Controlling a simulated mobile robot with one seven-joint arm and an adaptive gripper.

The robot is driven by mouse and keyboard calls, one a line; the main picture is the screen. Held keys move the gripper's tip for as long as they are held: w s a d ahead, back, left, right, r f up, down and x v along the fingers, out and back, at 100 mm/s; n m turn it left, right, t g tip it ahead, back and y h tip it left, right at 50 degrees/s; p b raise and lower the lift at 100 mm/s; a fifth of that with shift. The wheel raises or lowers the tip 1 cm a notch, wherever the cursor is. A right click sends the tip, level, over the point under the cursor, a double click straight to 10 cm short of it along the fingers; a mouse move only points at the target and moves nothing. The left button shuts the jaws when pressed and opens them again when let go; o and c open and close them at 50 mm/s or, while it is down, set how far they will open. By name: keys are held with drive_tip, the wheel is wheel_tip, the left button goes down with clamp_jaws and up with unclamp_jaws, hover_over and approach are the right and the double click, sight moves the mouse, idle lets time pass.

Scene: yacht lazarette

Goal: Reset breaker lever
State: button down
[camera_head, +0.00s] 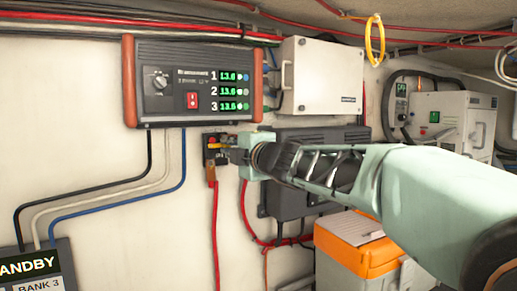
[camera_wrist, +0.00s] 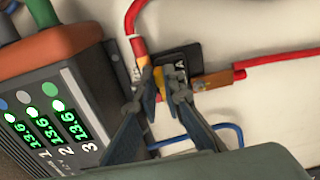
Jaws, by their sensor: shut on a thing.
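The breaker (camera_head: 211,151) is a small dark block on the pale wall, below the charger unit, with red and yellow marks. In the wrist view the breaker (camera_wrist: 188,60) is black, with a red cable on each side. Its small yellow lever (camera_wrist: 159,80) shows between the fingertips. My gripper (camera_head: 232,156) reaches in from the right and touches the breaker's front. In the wrist view my gripper (camera_wrist: 164,92) is closed around the yellow lever. The fingers hide part of the lever and the breaker's lower side.
The charger unit (camera_head: 180,108) with green 13.6 readouts hangs just above left. A white box (camera_head: 320,85) and a dark grey box (camera_head: 320,134) are on the wall to the right. An orange-lidded container (camera_head: 352,262) stands below my arm. Red cables (camera_head: 215,225) run down the wall.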

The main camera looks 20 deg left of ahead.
idle(0.4)
drive_tip(key=c, duration=2)
unclamp_jaws()
drive_tip(key=shift+c, duration=0.2)
drive_tip(key=shift+s+d, duration=0.1)
drive_tip(key=v, duration=0.7)
drive_tip(key=shift+d, duration=0.15)
